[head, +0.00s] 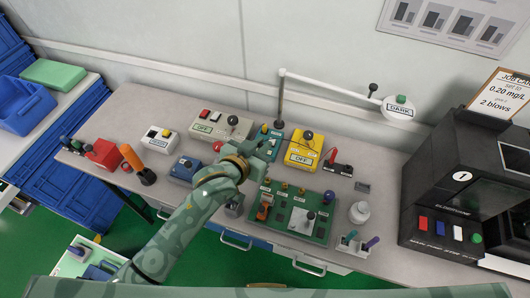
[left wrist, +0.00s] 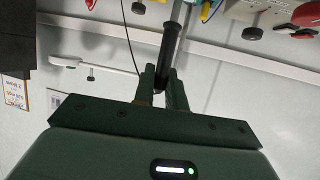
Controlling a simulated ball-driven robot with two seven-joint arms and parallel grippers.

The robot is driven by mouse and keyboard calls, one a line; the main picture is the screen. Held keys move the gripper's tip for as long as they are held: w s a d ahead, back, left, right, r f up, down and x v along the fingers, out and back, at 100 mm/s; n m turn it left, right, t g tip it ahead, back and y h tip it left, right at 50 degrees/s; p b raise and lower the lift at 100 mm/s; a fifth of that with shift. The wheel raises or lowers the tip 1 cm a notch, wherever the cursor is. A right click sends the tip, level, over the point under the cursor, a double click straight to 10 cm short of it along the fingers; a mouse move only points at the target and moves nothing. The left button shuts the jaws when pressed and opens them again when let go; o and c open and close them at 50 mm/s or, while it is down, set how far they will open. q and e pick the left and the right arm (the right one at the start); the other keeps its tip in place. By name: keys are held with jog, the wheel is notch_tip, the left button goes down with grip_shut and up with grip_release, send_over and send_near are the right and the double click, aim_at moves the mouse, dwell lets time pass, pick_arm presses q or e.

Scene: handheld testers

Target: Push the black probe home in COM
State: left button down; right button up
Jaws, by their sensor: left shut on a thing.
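My left gripper (head: 262,153) reaches over the middle of the bench, just left of the yellow tester (head: 301,150) marked OFF. In the left wrist view its two fingers (left wrist: 171,80) are shut on a black probe (left wrist: 170,42), a dark cylinder with a thin grey end pointing away from the palm. A thin dark lead hangs beside it. A teal tester (head: 272,134) stands right behind the gripper and is partly hidden by it. The COM socket and its label are too small or hidden to make out. My right gripper is not in view.
A green panel (head: 290,223) with knobs lies in front of the yellow tester. A grey tester (head: 221,126) and a blue box (head: 182,169) stand left. A lamp-like arm (head: 335,86) reaches over the back. A black machine (head: 465,190) stands right.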

pick_arm(q)
jog(key=f, duration=0.1)
jog(key=d+f, duration=0.1)
jog(key=d, duration=0.1)
jog(key=shift+s+f+m+h, duration=0.3)
jog(key=shift+f+h, duration=0.1)
notch_tip(320, 180, down, 5)
jog(key=shift+a+r+b, duration=0.1)
jog(key=shift+r+b, duration=0.1)
jog(key=shift+b, duration=0.8)
jog(key=shift+p, duration=0.6)
jog(key=shift+f+b, duration=0.75)
jog(key=shift+f, duration=0.55)
dwell(0.4)
